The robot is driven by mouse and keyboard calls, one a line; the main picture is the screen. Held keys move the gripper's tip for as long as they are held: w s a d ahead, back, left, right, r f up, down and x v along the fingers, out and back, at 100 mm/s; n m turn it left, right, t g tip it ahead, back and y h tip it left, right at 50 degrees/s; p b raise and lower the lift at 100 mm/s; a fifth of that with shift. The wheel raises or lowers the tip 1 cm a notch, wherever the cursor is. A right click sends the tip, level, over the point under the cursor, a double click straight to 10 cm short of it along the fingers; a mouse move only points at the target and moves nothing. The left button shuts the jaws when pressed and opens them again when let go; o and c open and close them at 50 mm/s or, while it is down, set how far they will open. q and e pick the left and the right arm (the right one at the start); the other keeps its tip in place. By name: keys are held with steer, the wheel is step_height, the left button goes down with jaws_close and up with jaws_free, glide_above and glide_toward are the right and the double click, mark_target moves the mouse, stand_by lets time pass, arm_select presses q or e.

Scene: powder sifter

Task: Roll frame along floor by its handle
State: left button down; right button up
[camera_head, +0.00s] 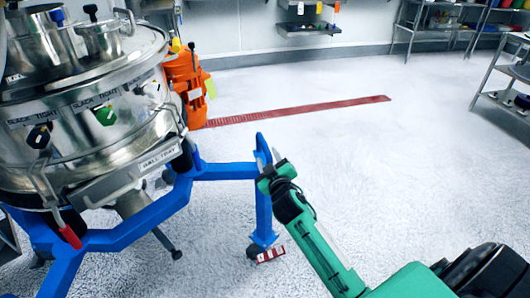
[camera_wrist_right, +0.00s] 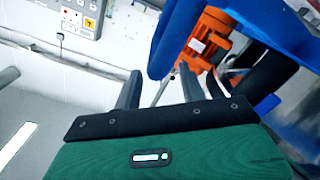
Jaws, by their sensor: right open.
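The blue frame (camera_head: 225,171) carries a large steel sifter (camera_head: 90,110) at the left of the head view. Its right end rises in an upright blue handle plate (camera_head: 262,148) above a leg with a caster at the floor. My right gripper (camera_head: 271,162) is open beside this plate, with its fingertips close to it. Whether they touch it I cannot tell. In the right wrist view, blue tubing (camera_wrist_right: 178,38) shows just beyond the two dark fingers of the gripper (camera_wrist_right: 159,84), and no held thing shows between them. My left gripper is not in view.
An orange motor (camera_head: 188,85) stands behind the sifter. A red floor strip (camera_head: 300,110) crosses the floor behind. Shelving (camera_head: 450,25) stands at the back right. The middle floor is clear.

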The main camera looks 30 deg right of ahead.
steer(key=v, duration=0.9)
steer(key=shift+s+a, duration=0.25)
steer(key=shift+a, duration=0.05)
stand_by(0.5)
